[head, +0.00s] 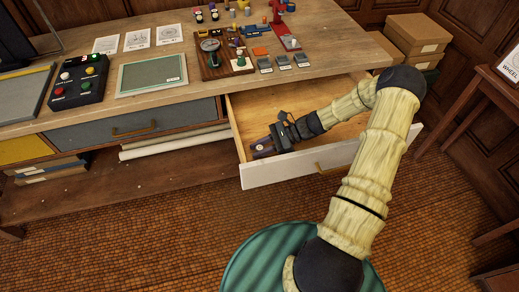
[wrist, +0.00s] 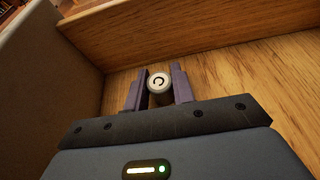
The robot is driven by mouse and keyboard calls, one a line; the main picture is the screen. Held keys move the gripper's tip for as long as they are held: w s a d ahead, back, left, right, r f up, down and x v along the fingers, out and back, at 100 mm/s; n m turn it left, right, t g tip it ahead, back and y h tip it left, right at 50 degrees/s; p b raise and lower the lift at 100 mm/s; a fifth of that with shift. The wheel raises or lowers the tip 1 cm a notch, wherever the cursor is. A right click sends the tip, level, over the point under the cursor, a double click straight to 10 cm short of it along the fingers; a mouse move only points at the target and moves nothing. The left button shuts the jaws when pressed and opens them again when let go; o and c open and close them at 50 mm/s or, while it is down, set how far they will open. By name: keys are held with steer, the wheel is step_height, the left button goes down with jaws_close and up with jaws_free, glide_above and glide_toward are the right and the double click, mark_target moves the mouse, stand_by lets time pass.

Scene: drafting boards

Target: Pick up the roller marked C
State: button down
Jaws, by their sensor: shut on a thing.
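The roller marked C (wrist: 159,83) shows in the wrist view as a round pale end face with a dark C on it. It sits between the two purple fingers of my gripper (wrist: 158,88), which are shut on it. In the head view my gripper (head: 263,150) is low inside the open drawer (head: 300,165), near its front left corner. The roller is too small to make out clearly there. The rest of the roller's body is mostly hidden by the fingers. I cannot tell whether it touches the drawer floor.
The drawer's walls stand close around my gripper, and the wooden desk top (head: 330,70) overhangs its back. A control box with buttons (head: 80,82), a green board (head: 152,74) and several small items stand on the desk. The drawer floor to the right is bare.

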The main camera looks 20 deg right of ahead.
mark_target(260, 147)
step_height(260, 147, up, 10)
steer(key=shift+r+p, duration=0.1)
steer(key=shift+p, duration=0.8)
